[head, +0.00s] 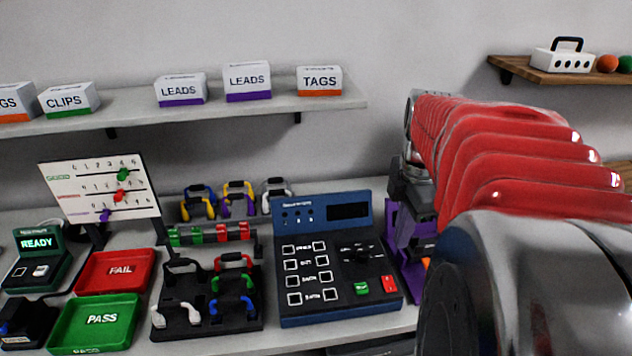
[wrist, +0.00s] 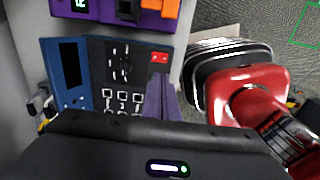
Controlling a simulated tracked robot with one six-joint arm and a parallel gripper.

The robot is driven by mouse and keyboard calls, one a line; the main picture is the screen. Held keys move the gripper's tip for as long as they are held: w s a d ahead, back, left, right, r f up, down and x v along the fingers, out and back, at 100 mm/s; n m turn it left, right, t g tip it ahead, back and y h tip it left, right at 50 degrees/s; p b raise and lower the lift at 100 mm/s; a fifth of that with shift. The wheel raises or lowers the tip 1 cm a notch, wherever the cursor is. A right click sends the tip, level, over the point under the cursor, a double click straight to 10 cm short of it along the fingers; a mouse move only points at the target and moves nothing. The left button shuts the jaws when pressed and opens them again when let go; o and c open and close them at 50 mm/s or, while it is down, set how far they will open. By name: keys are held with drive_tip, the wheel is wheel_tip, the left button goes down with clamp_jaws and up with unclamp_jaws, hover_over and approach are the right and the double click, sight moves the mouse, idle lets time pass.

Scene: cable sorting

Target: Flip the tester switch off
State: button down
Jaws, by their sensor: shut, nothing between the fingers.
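The blue and dark grey console (head: 290,312) stands at the right of the bench, with a dark screen, several white-framed keys, a green button (head: 362,288) and a red rocker switch (head: 389,284). In the wrist view the red switch (wrist: 159,57) shows just beyond my fingertips. A purple unit (head: 392,240) stands right of the console, mostly behind my arm; in the wrist view it shows an orange part (wrist: 169,14). I cannot tell which is the tester's switch. My gripper (wrist: 160,80) is shut and empty over the console, hiding its green button.
Red FAIL (head: 118,270) and green PASS (head: 100,320) trays and a green READY box (head: 38,262) stand at the left. A dark cable rack (head: 180,325) sits left of the console. A shelf (head: 140,115) with labelled boxes runs above.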

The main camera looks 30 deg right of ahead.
drive_tip(key=a+m+t, duration=0.5)
drive_tip(key=a+m, duration=0.8)
drive_tip(key=a, duration=1.2)
drive_tip(key=shift+s+a+f+m, duration=0.15)
drive_tip(key=shift+s+f+m, duration=0.2)
drive_tip(key=shift+m, duration=0.05)
